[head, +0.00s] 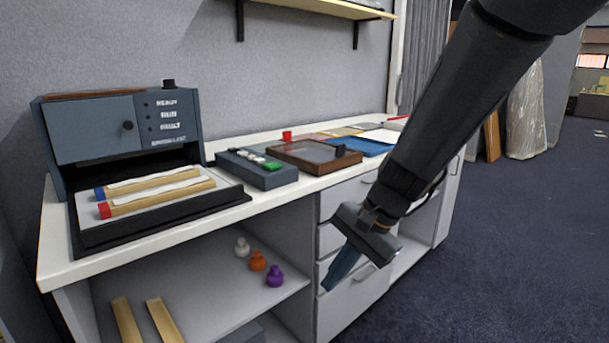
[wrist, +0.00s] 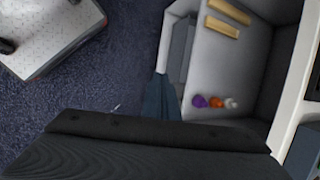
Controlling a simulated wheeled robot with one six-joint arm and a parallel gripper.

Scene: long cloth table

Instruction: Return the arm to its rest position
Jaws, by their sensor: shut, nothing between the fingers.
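My gripper (head: 336,275) hangs at the lower end of my dark arm in the head view, in front of the white cabinet's drawers. Its fingers are together, with nothing between them, and point down and to the left. In the wrist view the shut fingers (wrist: 161,98) show above the dark gripper body, with the carpet on the left and the open shelf on the right. I cannot tell how far the fingertips are from the cabinet front.
The long counter (head: 300,187) holds a blue-grey machine (head: 90,130), a box with a green item (head: 257,172) and a brown tray (head: 290,158). Orange (head: 257,261), purple (head: 275,277) and white (head: 242,247) small objects stand on the shelf below. Open carpet (head: 520,240) lies right.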

